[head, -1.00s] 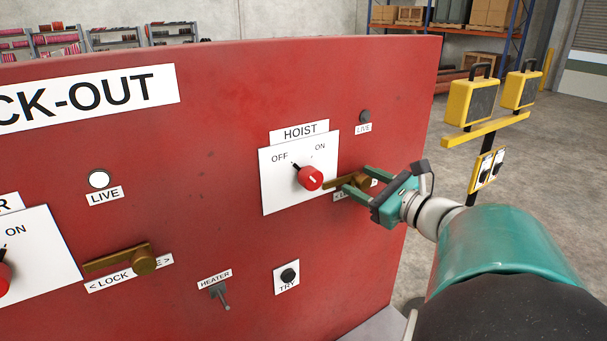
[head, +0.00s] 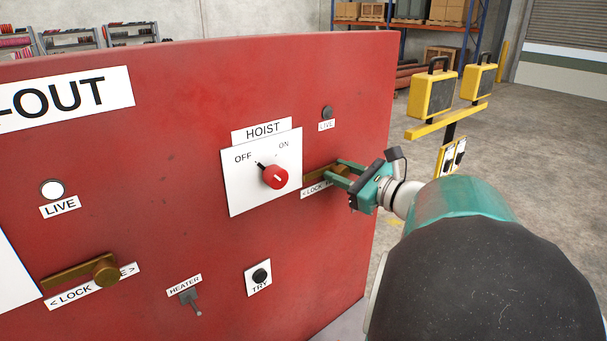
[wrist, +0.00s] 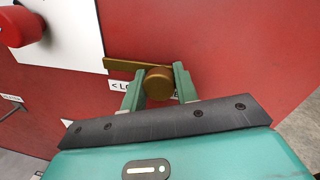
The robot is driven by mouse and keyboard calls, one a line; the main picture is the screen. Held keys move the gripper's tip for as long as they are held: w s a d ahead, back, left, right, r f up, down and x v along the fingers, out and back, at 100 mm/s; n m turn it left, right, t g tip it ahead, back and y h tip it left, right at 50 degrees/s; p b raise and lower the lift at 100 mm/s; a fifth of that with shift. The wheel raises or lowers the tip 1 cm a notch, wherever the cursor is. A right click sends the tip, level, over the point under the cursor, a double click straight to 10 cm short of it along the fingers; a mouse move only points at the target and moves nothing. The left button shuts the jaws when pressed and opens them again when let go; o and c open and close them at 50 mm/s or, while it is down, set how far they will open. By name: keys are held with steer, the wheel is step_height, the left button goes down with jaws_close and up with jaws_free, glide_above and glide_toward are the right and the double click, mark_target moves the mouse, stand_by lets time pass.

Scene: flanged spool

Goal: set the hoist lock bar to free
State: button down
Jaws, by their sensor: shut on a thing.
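The hoist lock bar is a brass bar with a round knob. In the head view the bar (head: 318,174) lies right of the white HOIST plate, its left end near the plate's edge. In the wrist view its knob (wrist: 158,84) sits between the two green fingers of my gripper (wrist: 160,90), and the bar (wrist: 122,64) reaches left. My gripper (head: 338,175) is shut on the knob. The lock label (head: 314,190) below is partly hidden by my fingers. The red HOIST switch (head: 275,177) stands left of the bar, its black pointer toward OFF.
A second brass lock bar (head: 75,273) with a knob is at the lower left of the red panel (head: 190,160). A HEATER toggle (head: 190,297) and a TRY button (head: 261,276) are below.

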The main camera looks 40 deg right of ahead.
steer(key=shift+d+r, duration=0.1)
steer(key=shift+d, duration=0.5)
steer(key=shift+s+d, duration=0.1)
steer(key=c, duration=1.1)
jaws_free()
steer(key=shift+d, duration=0.1)
steer(key=s, duration=0.4)
steer(key=s+d, duration=0.1)
steer(key=s, duration=0.8)
steer(key=shift+s+d, duration=0.3)
steer(key=shift+d, duration=0.1)
